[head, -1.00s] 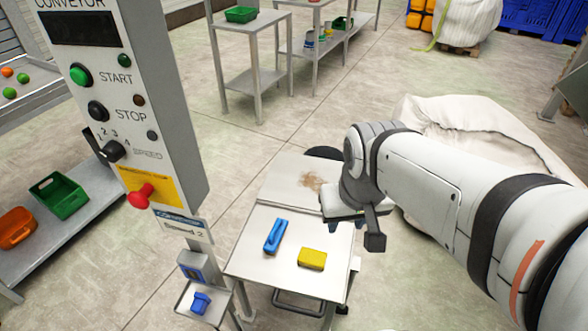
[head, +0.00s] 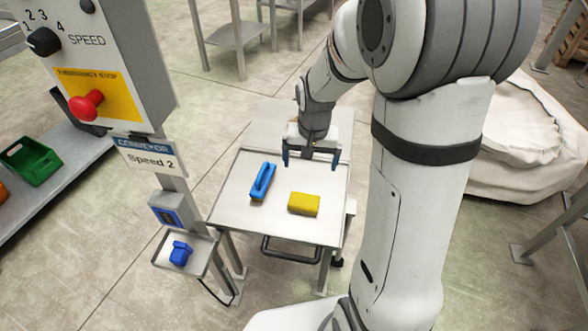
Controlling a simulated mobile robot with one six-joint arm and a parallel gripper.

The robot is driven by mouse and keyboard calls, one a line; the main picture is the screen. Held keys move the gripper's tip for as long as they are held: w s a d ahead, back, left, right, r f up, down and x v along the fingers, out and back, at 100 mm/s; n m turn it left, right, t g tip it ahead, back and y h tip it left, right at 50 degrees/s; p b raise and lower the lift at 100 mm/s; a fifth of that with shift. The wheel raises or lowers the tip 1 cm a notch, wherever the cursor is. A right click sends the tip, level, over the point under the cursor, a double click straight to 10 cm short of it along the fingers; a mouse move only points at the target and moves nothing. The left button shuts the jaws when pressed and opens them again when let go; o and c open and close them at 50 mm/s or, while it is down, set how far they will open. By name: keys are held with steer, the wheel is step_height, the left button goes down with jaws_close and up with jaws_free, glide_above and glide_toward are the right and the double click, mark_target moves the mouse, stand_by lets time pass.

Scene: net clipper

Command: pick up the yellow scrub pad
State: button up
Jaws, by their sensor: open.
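The yellow scrub pad (head: 304,204) lies flat on the light metal table (head: 235,213), right of a blue handled tool (head: 263,182). My gripper (head: 311,161) is above the table, just behind the pad in the picture, with its blue fingertips spread apart and nothing between them. It is apart from the pad. The height of the fingertips over the table is hard to tell.
A conveyor control post (head: 120,60) with a red button stands left of the table. A small tray (head: 200,262) with a blue object is at its lower left. A green bin (head: 35,160) sits on a left shelf. A white sack (head: 520,130) lies at right.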

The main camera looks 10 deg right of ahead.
mark_target(304, 200)
steer(key=shift+m+g, duration=0.4)
steer(key=shift+m, duration=0.4)
steer(key=w+f+b, duration=0.1)
steer(key=f, duration=0.5)
steer(key=w+f+b, duration=0.2)
steer(key=f, duration=0.4)
steer(key=w+f+b, duration=0.2)
steer(key=f, duration=0.4)
step_height(304, 200, down, 6)
steer(key=shift+s+b, duration=0.1)
steer(key=shift+b, duration=0.9)
steer(key=c, duration=0.7)
steer(key=shift+o, duration=0.2)
steer(key=shift+r, duration=0.1)
step_height(304, 200, up, 10)
steer(key=p, duration=0.3)
